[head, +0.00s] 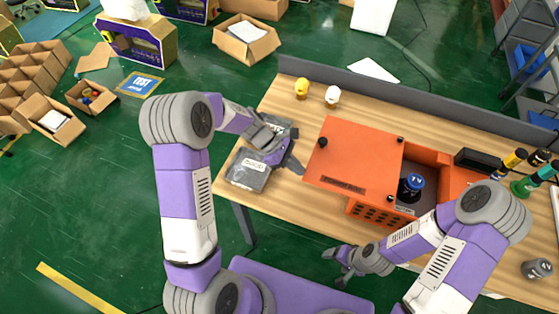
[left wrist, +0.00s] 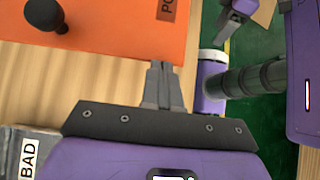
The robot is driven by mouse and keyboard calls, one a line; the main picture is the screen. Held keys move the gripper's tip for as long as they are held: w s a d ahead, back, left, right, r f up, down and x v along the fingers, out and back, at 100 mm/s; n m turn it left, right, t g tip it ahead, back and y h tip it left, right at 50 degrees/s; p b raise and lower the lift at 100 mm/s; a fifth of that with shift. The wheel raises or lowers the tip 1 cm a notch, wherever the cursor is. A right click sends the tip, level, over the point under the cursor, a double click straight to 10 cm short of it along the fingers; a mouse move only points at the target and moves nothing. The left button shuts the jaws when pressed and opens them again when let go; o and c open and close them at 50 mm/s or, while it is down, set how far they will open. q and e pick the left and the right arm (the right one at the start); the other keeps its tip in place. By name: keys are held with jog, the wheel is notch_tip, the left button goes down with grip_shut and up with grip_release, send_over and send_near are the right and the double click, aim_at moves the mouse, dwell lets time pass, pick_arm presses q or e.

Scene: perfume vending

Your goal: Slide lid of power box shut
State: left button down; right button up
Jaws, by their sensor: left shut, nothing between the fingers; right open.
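The orange power box (head: 372,211) stands on the wooden table. Its flat orange lid (head: 350,155) lies toward the left, with small black knobs near its corners. The right part of the box is uncovered, and a blue-topped cylinder (head: 411,185) shows inside. My left gripper (head: 297,168) is shut and empty, just left of the lid's left edge. In the left wrist view its fingers (left wrist: 163,82) are together close to the lid (left wrist: 110,28); contact cannot be told. My right gripper (head: 340,262) is open and empty, low in front of the box near the table's front edge.
A grey tray marked BAD (head: 249,170) lies left of my left gripper. A yellow figure (head: 302,88) and a white one (head: 333,95) stand behind the box. Several coloured bottles (head: 525,182) stand at the right.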

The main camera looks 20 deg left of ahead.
aim_at(340, 185)
pick_arm(q)
jog(key=d, duration=1.6)
jog(key=shift+s+d, duration=0.25)
jog(key=shift+s, duration=0.05)
jog(key=shift+d, duration=0.1)
jog(key=shift+a+p, duration=0.35)
jog(key=shift+a, duration=0.15)
jog(key=a, duration=0.3)
jog(key=shift+w+a+r, duration=0.1)
jog(key=shift+w+a, duration=0.05)
jog(key=shift+a, duration=0.1)
jog(key=p+v, duration=0.1)
jog(key=v, duration=0.8)
jog(key=shift+a+r, duration=0.25)
jog(key=shift+a, duration=0.05)
